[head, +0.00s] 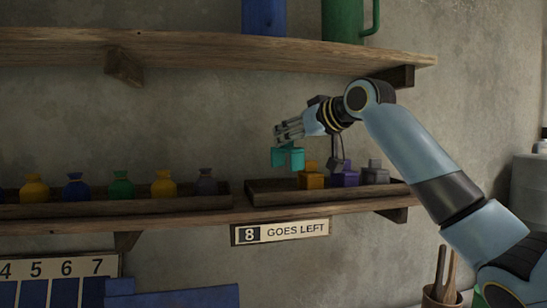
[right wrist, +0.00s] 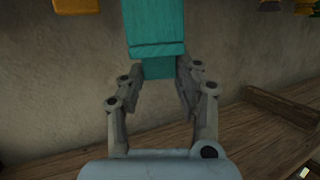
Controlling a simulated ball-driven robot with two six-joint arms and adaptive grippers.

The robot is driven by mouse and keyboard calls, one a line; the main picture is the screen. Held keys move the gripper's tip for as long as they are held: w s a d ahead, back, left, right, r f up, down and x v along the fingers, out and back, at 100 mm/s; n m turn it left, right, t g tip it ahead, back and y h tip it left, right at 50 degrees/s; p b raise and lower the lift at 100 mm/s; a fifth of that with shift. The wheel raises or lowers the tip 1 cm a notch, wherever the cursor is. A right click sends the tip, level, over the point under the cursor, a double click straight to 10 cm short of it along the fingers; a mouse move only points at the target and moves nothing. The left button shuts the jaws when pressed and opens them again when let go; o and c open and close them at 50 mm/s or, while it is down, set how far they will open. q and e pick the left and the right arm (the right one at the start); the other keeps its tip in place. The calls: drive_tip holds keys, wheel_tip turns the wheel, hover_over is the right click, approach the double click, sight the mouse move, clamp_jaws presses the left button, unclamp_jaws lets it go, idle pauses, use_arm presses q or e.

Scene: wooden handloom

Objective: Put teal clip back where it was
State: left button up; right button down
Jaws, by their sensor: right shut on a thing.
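The teal clip (head: 290,157) is held in my right gripper (head: 278,138) above the left end of the right-hand wooden tray (head: 262,198) on the lower shelf. In the right wrist view the teal clip (right wrist: 154,30) sits between the two fingers of my right gripper (right wrist: 158,75), which are shut on it. In the head view an orange clip (head: 311,176), a purple clip (head: 345,175) and a grey clip (head: 375,173) stand in that tray. The tray's left end shows bare. My left gripper is not in view.
A left-hand tray (head: 140,204) holds several small tied bags. The upper shelf (head: 200,48) carries a blue object (head: 264,17) and a green mug (head: 342,20).

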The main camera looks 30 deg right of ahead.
sight(275, 161)
drive_tip(key=a+f, duration=0.1)
drive_tip(key=f, duration=0.1)
drive_tip(key=w+f+p, duration=0.1)
drive_tip(key=w+a+f, duration=0.1)
drive_tip(key=f, duration=0.1)
drive_tip(key=shift+a+f+p, duration=0.3)
drive_tip(key=shift+p, duration=0.1)
drive_tip(key=shift+f, duration=0.25)
drive_tip(key=c, duration=0.9)
unclamp_jaws()
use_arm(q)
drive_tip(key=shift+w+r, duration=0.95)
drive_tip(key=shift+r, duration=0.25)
